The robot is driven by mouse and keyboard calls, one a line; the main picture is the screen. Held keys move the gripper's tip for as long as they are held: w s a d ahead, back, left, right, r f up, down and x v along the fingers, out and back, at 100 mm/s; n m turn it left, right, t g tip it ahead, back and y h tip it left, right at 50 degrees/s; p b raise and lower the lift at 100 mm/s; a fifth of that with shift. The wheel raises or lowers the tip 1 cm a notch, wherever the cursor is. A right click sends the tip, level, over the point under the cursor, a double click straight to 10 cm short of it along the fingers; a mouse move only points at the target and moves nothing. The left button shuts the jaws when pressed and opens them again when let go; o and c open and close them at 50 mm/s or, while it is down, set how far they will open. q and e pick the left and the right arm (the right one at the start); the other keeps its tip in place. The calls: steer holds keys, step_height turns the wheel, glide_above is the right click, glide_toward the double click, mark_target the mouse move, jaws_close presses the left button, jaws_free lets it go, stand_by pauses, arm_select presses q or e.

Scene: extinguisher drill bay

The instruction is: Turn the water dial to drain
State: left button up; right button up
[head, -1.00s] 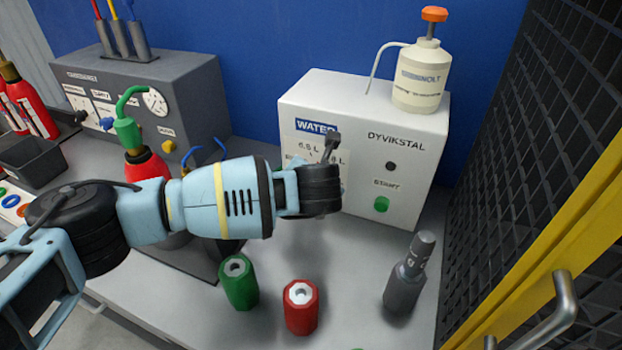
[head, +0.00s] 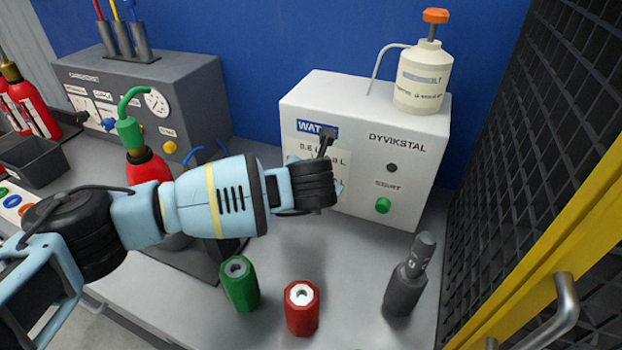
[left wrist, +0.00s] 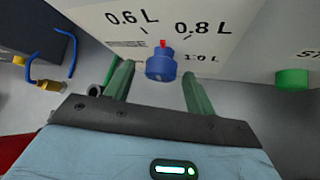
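The water dial is a blue knob (left wrist: 160,68) with a red pointer in the left wrist view. Its pointer points up, between the 0.6 L and 0.8 L marks. My left gripper (left wrist: 157,76) is open, with one green finger on each side of the knob and a visible gap to each. In the head view my left gripper (head: 312,185) is in front of the white Dyvikstal machine (head: 400,160) and hides the dial. A drain mark is not readable in either view. My right gripper is not in view.
A green start button (head: 382,205) is right of the dial. A pump bottle (head: 420,85) stands on the machine. A green cylinder (head: 239,284), a red cylinder (head: 301,307) and a grey one (head: 406,285) stand on the bench. A mesh panel (head: 530,140) borders the right.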

arm_select(q)
steer(key=v, duration=0.8)
steer(key=shift+f, duration=0.1)
stand_by(0.4)
